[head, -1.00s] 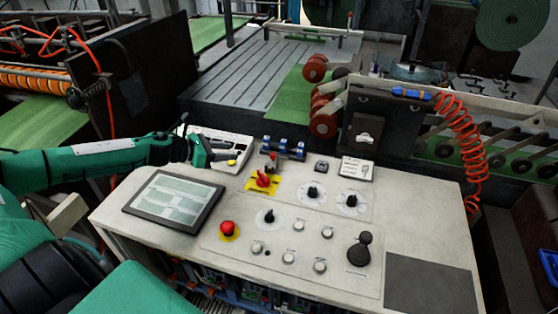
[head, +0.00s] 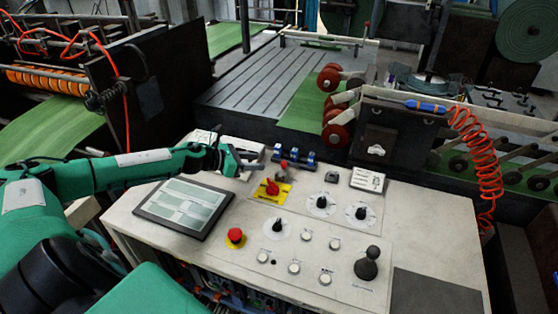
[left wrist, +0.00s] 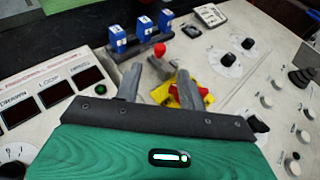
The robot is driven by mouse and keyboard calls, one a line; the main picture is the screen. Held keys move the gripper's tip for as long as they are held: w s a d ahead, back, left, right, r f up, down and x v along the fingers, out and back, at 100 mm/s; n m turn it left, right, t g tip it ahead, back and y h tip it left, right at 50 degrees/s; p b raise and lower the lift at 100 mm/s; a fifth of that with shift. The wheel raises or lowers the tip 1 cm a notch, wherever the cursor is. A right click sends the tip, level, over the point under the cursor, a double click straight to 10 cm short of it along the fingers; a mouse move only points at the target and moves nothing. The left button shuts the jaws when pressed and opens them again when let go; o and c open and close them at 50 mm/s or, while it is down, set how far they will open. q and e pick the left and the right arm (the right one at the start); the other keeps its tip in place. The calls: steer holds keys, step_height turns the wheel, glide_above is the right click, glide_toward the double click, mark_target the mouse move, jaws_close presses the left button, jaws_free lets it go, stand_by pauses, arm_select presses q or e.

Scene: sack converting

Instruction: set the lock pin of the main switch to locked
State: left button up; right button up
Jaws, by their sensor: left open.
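The main switch (head: 271,188) is a red rotary handle on a yellow plate on the sloping console. Just behind it stands a small grey part with a red knob (head: 284,164), which seems to be the lock pin. In the left wrist view the red knob (left wrist: 160,49) shows beyond my fingertips, and the yellow plate (left wrist: 163,92) lies behind and between the fingers. My left gripper (head: 257,164) is open and empty, left of the red knob and above the panel; it also shows in the left wrist view (left wrist: 157,80). The right finger partly hides the main switch. My right gripper is not in view.
Blue blocks (head: 302,158) stand just behind the lock pin. A screen (head: 184,206) lies at left, with a display box (head: 247,150) behind it. A red emergency button (head: 235,236), black dials (head: 322,202) and a black joystick (head: 367,265) are nearer and to the right.

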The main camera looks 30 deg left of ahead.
mark_target(283, 163)
arm_select(q)
steer(key=p+x, duration=0.3)
steer(key=x, duration=0.4)
steer(key=shift+w+d, duration=0.3)
steer(key=shift+w, duration=0.1)
steer(key=shift+p+x, duration=0.5)
steer(key=shift+x, duration=0.35)
steer(key=shift+f, duration=0.15)
steer(key=shift+c, duration=0.4)
jaws_close()
